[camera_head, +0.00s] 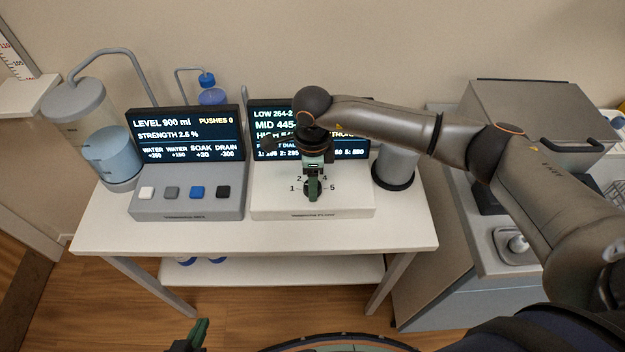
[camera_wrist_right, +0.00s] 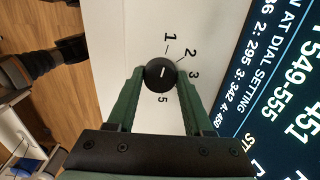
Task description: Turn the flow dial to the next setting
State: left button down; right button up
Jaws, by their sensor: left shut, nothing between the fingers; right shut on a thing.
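The flow dial (camera_wrist_right: 160,74) is a round black knob with a short white mark on the white panel top. In the right wrist view the numbers 1, 2, 3 and 5 show around it; 4 is hidden by a finger. I cannot tell exactly which number the mark points at. My right gripper (camera_head: 313,190) is shut on the dial, its green fingers (camera_wrist_right: 160,88) on both sides of it. In the head view it hides most of the dial and points down at the white dial box (camera_head: 270,205). My left gripper (camera_head: 200,334) is shut and empty at the bottom, away from the table.
A screen (camera_head: 275,112) behind the dial lists LOW, MID and HIGH ranges, partly covered by my arm.

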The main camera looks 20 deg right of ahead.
grip_shut()
jog(key=shift+m, duration=0.3)
jog(key=m+b, duration=0.1)
jog(key=m, duration=0.1)
jog(key=shift+m, duration=0.3)
jog(key=m+b, duration=0.1)
jog(key=m, duration=0.3)
jog(key=shift+m, duration=0.3)
jog(key=m, duration=0.4)
jog(key=shift+m+b, duration=0.3)
jog(key=shift+m, duration=1.6)
